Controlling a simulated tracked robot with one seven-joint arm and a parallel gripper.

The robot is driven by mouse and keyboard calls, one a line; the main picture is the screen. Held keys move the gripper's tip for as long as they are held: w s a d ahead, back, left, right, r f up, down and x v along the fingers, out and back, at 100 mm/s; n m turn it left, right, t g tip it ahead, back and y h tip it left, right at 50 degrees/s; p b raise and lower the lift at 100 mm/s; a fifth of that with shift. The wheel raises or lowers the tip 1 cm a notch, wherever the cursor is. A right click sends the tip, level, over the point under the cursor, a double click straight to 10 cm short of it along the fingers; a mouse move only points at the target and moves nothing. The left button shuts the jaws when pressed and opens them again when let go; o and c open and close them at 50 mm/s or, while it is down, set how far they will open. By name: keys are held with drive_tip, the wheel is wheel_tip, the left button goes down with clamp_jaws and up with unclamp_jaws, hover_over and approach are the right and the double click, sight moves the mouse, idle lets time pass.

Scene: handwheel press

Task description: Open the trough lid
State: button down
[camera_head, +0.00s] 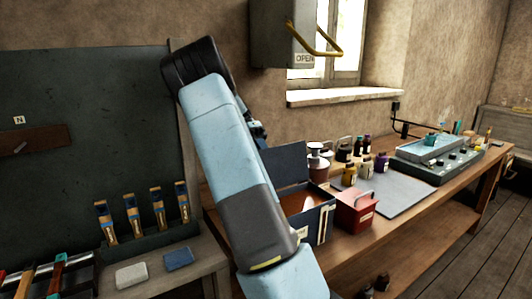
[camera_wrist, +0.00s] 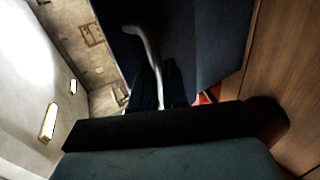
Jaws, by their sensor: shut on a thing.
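The trough is a blue open-topped box (camera_head: 325,212) on the bench, right of my arm in the head view, with brown contents showing inside. Its dark blue lid (camera_head: 285,165) is raised and stands steeply up at the back. In the wrist view the dark blue panel (camera_wrist: 215,45) fills the upper middle, with a pale curved handle (camera_wrist: 155,55) running along it. My gripper (camera_wrist: 160,103) is shut on the lower end of this handle. The fingers are dark and partly hidden. In the head view my arm hides the gripper's hold and the left part of the trough.
A red box with a handle (camera_head: 357,210) stands close right of the trough. Several bottles (camera_head: 350,172) stand behind it. A grey mat (camera_head: 400,193) lies farther right, before a control unit (camera_head: 437,155). A grey housing with a yellow lever (camera_head: 315,40) hangs above.

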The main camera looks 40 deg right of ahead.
drive_tip(key=shift+w+f+g, duration=0.3)
drive_tip(key=shift+w+f, duration=0.15)
drive_tip(key=shift+f, duration=0.15)
drive_tip(key=shift+w+a, duration=0.1)
drive_tip(key=shift+w, duration=0.05)
drive_tip(key=c, duration=1.2)
unclamp_jaws()
drive_tip(key=shift+w+f, duration=0.1)
drive_tip(key=shift+o, duration=0.2)
drive_tip(key=shift+w, duration=0.15)
drive_tip(key=shift+s, duration=0.2)
